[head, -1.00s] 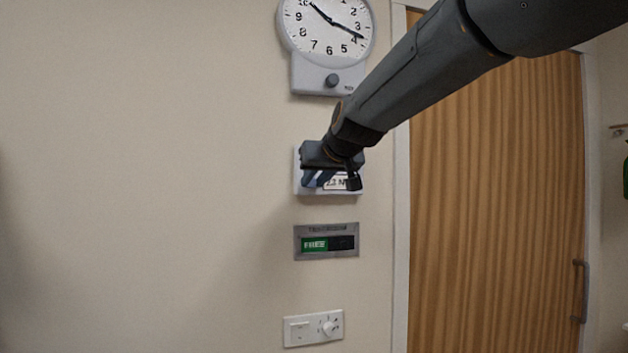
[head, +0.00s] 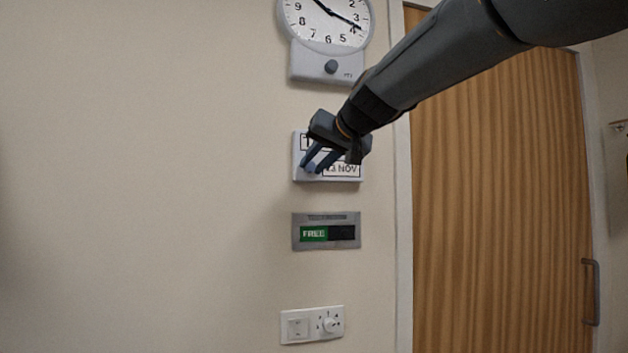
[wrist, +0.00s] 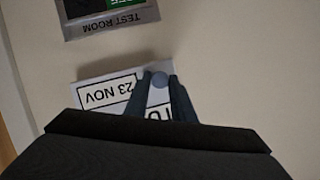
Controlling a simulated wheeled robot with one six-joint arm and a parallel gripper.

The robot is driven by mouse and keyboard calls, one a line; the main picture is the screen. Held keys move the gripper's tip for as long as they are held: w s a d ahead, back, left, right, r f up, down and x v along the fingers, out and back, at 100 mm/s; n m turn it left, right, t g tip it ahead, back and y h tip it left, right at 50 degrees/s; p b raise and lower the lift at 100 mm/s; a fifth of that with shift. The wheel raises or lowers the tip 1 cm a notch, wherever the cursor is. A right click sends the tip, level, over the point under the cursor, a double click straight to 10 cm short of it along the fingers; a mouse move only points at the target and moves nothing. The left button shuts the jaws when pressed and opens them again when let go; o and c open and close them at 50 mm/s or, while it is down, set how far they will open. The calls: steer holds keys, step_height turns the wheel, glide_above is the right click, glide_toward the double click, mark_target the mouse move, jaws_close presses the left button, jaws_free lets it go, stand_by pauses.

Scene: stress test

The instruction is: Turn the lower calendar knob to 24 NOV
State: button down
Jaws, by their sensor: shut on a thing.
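The calendar (head: 328,176) is a white wall plate below the clock. Its lower window reads 23 NOV, upside down in the wrist view (wrist: 110,92). The upper window is mostly covered by my gripper in the head view; part of its text shows in the wrist view. The lower knob (wrist: 159,80) is a round grey-blue knob beside the 23 NOV window. My gripper (head: 312,167) is at the calendar's left side, and its fingers (wrist: 160,88) are shut on the lower knob, one on each side. The upper knob is not visible.
A clock (head: 326,25) with a knob on its base hangs above. A TEST ROOM sliding sign (head: 326,217) showing FREE is below, then a switch plate (head: 312,311). A wooden door (head: 500,200) is to the right. The wall left is bare.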

steer(key=shift+w+d+f+m+y+b, duration=0.15)
steer(key=shift+m+y+b, duration=0.55)
steer(key=shift+b, duration=1.1)
steer(key=shift+m+b, duration=0.6)
steer(key=shift+b, duration=0.35)
steer(key=c, duration=1.5)
jaws_free()
steer(key=b+v, duration=0.2)
steer(key=v, duration=0.6)
